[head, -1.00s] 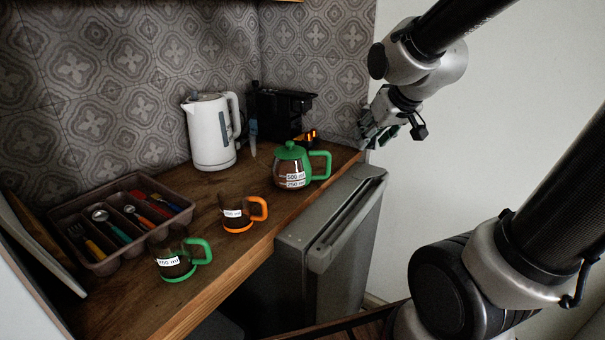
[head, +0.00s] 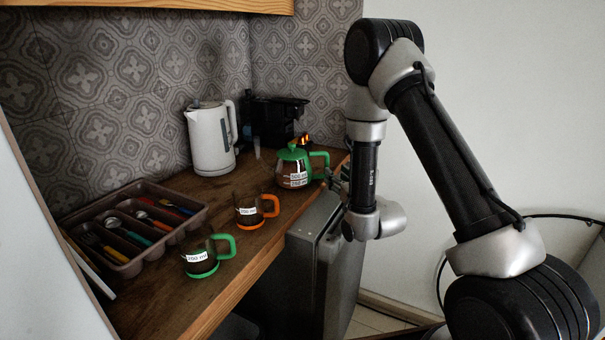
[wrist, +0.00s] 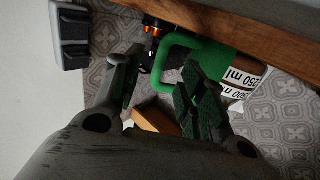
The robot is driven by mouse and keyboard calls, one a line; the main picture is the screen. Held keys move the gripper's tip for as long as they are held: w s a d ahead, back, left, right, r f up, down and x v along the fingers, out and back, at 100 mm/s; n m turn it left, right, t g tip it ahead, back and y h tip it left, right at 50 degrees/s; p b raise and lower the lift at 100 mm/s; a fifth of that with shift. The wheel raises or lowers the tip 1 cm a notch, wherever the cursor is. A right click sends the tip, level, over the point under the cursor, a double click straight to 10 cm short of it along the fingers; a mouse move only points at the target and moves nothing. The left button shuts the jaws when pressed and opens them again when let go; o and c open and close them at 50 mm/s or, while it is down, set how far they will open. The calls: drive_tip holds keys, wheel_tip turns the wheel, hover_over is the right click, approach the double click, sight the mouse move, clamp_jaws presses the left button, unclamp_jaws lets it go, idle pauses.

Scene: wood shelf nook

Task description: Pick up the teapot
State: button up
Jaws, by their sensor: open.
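The teapot (head: 293,167) has a green lid, a green handle and a dark body with white labels. It stands upright on the wooden counter, toward its far right end. In the wrist view its green handle (wrist: 183,48) shows just beyond the fingertips, and part of its labelled body (wrist: 240,80) is at the right. My gripper (wrist: 158,82) is open, with its two fingers on either side of the handle's lower part in the picture. I cannot tell whether a finger touches it. In the head view my gripper (head: 337,180) is at the handle side of the teapot, partly hidden by my wrist.
A white kettle (head: 211,140) and a black machine (head: 273,122) stand behind the teapot. An orange-handled mug (head: 247,211), a green-handled mug (head: 200,258) and a cutlery tray (head: 126,266) are to the left. A grey cabinet (head: 316,262) stands below the counter's front edge.

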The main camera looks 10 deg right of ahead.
sight(326, 166)
drive_tip(key=x, duration=0.7)
drive_tip(key=shift+w+a+r, duration=0.1)
drive_tip(key=shift+w+a, duration=0.05)
drive_tip(key=shift+w, duration=0.1)
drive_tip(key=shift+c, duration=0.2)
clamp_jaws()
drive_tip(key=shift+r, duration=0.1)
